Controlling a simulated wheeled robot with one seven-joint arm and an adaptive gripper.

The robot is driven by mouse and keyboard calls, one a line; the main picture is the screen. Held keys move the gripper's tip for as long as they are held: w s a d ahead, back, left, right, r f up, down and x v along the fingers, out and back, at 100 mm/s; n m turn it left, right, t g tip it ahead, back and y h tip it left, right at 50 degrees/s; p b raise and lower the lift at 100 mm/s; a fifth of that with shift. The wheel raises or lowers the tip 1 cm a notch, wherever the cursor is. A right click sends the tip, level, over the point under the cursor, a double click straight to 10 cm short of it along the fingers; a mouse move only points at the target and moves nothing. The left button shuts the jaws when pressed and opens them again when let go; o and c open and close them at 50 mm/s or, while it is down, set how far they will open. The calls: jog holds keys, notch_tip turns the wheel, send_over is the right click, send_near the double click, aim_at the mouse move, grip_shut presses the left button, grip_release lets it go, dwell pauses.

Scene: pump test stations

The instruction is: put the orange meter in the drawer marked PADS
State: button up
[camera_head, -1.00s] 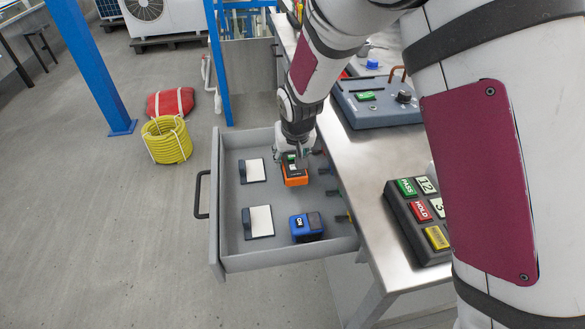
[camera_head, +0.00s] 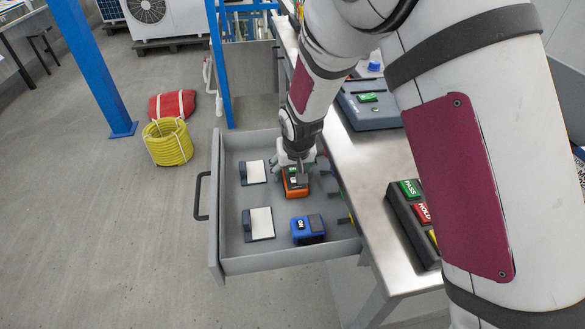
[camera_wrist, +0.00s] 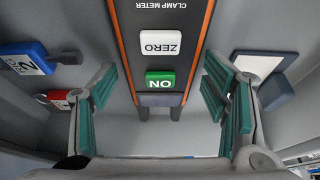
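The orange meter (camera_head: 296,187) lies inside the open grey drawer (camera_head: 245,264), near its right side. In the wrist view the meter (camera_wrist: 161,70) has a dark face with orange edges, a white ZERO button and a green ON button. My gripper (camera_head: 293,167) is just above the meter. In the wrist view its teal-padded fingers (camera_wrist: 160,105) are spread wide, one on each side of the meter, with gaps between pads and meter. No drawer marking can be read from here.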

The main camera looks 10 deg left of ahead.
jog(key=p+v, duration=0.2)
jog(key=v, duration=0.9)
jog(key=shift+s+d+r, duration=0.1)
jog(key=shift+s+r, duration=0.15)
jog(key=shift+r, duration=0.35)
